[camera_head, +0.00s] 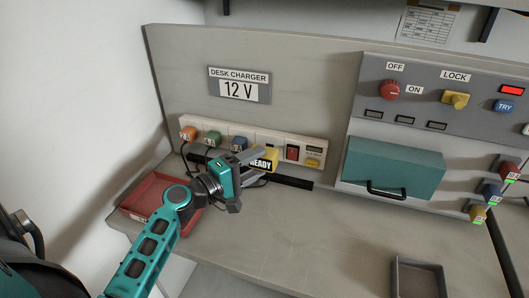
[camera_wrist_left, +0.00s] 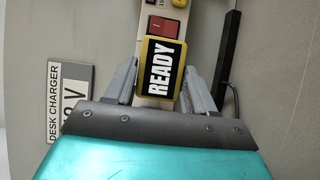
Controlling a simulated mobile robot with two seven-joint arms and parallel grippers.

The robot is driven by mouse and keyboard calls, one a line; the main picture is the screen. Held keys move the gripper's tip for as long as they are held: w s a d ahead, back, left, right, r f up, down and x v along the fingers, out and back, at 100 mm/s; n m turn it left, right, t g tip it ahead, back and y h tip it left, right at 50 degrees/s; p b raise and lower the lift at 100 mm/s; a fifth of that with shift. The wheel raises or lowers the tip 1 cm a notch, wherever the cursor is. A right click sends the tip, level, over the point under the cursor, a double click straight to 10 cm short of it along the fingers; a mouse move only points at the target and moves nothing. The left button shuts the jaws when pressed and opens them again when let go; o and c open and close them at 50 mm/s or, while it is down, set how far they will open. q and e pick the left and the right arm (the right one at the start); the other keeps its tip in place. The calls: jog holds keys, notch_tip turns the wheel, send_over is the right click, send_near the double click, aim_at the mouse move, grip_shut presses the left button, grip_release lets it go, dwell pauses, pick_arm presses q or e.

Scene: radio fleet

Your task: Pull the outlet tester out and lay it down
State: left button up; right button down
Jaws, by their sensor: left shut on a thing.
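The outlet tester (camera_head: 264,160) is a yellow block with a black READY label. It is at the white power strip (camera_head: 222,129) on the back panel; I cannot tell how far its plug sits in the socket. My left gripper (camera_head: 262,158) is shut on it, and the fingers hide part of its sides. In the left wrist view the tester (camera_wrist_left: 163,66) sits between the two grey fingers, with its label facing the camera. My right gripper is not in view.
Orange, green and blue plugs (camera_head: 237,144) with cords sit left of the tester, and a red switch (camera_head: 292,152) is right of it. A red tray (camera_head: 140,205) lies left, a grey tray (camera_head: 417,262) at front right. The middle desktop is clear.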

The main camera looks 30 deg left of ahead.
aim_at(266, 164)
pick_arm(q)
jog(key=shift+s, duration=0.15)
jog(key=shift+s+d, duration=0.25)
jog(key=shift+s, duration=0.55)
jog(key=shift+s+d, duration=0.2)
jog(key=shift+s, duration=0.6)
